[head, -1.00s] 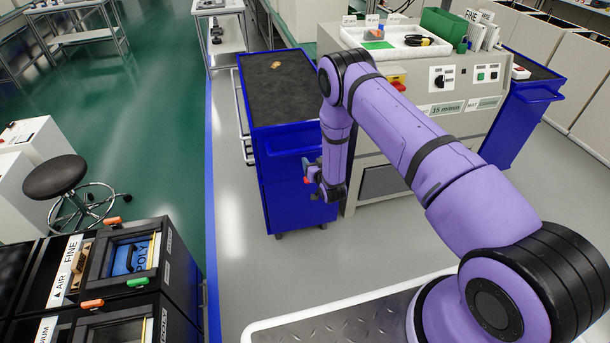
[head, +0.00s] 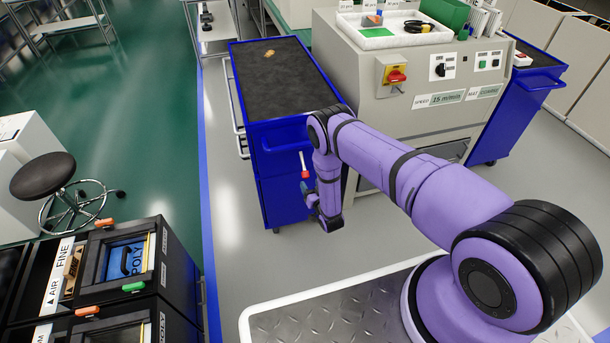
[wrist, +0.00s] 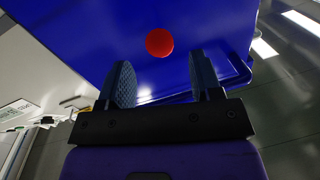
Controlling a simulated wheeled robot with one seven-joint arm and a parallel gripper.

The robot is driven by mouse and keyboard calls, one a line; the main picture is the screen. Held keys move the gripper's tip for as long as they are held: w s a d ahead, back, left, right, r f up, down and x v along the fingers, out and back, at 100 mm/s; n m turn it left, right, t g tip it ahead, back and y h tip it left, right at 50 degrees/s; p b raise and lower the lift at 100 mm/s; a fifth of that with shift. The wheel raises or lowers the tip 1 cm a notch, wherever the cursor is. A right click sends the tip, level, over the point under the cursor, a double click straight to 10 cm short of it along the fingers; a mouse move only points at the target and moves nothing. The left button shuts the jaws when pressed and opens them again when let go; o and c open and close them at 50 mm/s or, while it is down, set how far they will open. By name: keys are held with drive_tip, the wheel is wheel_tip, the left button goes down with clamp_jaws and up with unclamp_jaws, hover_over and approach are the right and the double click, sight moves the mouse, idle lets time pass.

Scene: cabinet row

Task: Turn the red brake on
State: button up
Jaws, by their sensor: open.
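A blue cart (head: 280,165) with a dark top stands in front of my arm. A red knob (head: 305,174) on a thin pale stem shows at its near face, beside my gripper (head: 307,193). In the wrist view the red knob (wrist: 160,42) looks round, against the blue panel. It lies beyond my open gripper (wrist: 162,78), roughly in line with the gap between the two dark fingers. Nothing is held. The knob's mount and the exact distance to it cannot be told.
A grey machine (head: 400,115) stands right of the cart, with a red rotary switch (head: 397,76) on a yellow plate. Another blue cart (head: 520,100) is at its right. A stool (head: 43,176) and black cabinets (head: 125,260) stand left. Grey floor near the cart is clear.

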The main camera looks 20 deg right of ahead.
sight(305, 175)
drive_tip(key=shift+w+a, duration=0.2)
drive_tip(key=shift+w, duration=1.3)
drive_tip(key=shift+w+a, duration=0.2)
drive_tip(key=shift+w, duration=1.3)
